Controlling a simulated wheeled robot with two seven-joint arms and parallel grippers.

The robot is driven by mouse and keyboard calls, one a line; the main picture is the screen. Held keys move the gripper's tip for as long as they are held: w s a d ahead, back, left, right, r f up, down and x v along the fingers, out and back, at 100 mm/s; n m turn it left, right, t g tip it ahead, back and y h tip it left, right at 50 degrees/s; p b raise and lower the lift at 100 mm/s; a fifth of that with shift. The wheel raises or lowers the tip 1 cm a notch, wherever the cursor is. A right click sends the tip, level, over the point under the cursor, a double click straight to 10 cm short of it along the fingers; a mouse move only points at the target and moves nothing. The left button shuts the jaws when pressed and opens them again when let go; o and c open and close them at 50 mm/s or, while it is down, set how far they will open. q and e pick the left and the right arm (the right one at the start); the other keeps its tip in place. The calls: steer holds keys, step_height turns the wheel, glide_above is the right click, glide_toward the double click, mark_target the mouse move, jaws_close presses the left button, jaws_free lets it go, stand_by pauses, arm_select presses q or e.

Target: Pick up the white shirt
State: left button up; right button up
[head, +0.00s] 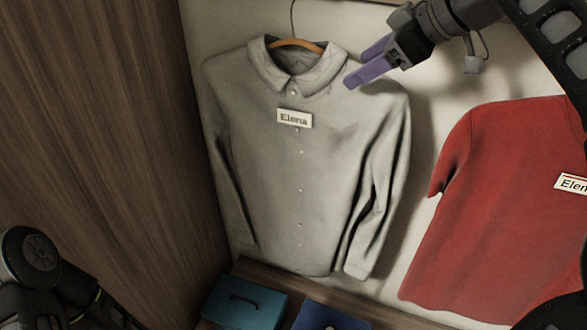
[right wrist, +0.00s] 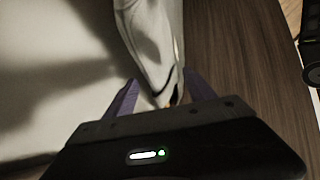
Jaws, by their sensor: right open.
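The white shirt (head: 300,170), long-sleeved and looking grey in the shade, hangs upright on an orange hanger (head: 295,44) with a name tag "Elena" (head: 295,118) on its chest. My right gripper (head: 357,70), with purple fingers, is open at the shirt's upper right, by the shoulder near the collar. In the right wrist view the shirt (right wrist: 155,40) shows beyond and between the open fingers (right wrist: 162,88). I cannot tell if the fingers touch the cloth. My left arm shows at the lower left of the head view; its gripper is not seen.
A red shirt (head: 500,200) with a tag hangs to the right. A dark wooden panel (head: 100,110) stands at the left. A teal box (head: 243,305) and a blue item (head: 325,317) lie below the white shirt. Pale wall shows between the shirts.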

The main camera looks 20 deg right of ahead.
steer(key=p+x, duration=0.1)
steer(key=x, duration=0.3)
steer(key=shift+w+a+f, duration=0.1)
steer(key=shift+a, duration=0.15)
steer(key=shift+c, duration=0.5)
jaws_close()
stand_by(0.7)
